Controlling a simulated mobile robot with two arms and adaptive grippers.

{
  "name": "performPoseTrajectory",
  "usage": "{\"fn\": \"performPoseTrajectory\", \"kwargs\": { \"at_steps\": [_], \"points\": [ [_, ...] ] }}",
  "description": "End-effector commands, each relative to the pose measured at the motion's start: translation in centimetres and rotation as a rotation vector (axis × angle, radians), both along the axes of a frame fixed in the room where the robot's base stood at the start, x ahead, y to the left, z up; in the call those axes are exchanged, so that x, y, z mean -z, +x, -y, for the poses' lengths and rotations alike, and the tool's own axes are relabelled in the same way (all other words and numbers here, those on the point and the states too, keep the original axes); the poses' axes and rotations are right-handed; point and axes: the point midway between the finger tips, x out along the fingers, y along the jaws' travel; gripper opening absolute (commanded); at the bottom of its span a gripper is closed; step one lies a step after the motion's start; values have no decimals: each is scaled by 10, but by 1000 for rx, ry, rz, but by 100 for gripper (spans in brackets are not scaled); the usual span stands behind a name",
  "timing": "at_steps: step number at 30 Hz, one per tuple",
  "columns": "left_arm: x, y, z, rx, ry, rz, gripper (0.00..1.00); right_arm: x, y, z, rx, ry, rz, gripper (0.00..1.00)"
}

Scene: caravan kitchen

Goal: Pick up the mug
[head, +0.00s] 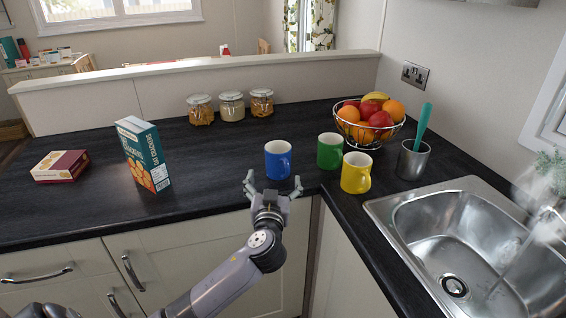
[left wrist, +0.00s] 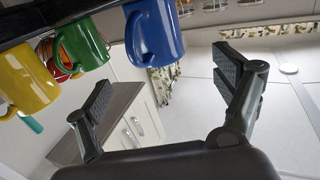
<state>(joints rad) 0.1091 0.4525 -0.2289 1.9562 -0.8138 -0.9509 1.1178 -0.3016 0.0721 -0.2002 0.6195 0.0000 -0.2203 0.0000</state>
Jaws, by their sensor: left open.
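Three mugs stand upright near the counter's inner corner. The blue mug (head: 278,160) is on the left, the green mug (head: 330,151) is behind and right of it, and the yellow mug (head: 356,173) is front right. My left gripper (head: 273,183) is open and empty at the counter's front edge, just in front of the blue mug, with its fingers pointing toward it. In the left wrist view, the blue mug (left wrist: 158,32) shows beyond the open fingers, apart from them, with the green mug (left wrist: 82,42) and yellow mug (left wrist: 25,78) to its left. My right gripper is not in view.
A cracker box (head: 144,156) stands to the left, with a small box (head: 60,166) lying beyond it. Several jars (head: 232,106) are at the back. A wire fruit basket (head: 369,133), a utensil pot (head: 412,160) and the sink (head: 450,240) are to the right.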

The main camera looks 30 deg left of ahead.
Motion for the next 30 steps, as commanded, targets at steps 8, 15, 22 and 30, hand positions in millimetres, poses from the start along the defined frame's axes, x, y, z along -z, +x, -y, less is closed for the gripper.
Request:
{"fn": "performPoseTrajectory", "kwargs": {
  "at_steps": [8,15,22,30],
  "points": [
    [-1,48,-27,1,2,-2,88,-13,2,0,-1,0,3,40],
    [1,62,-34,3,0,-2,88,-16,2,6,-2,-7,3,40],
    [2,85,-47,0,4,-3,88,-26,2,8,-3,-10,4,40],
    [5,105,-58,2,-1,-3,88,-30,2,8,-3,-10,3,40]
  ]
}}
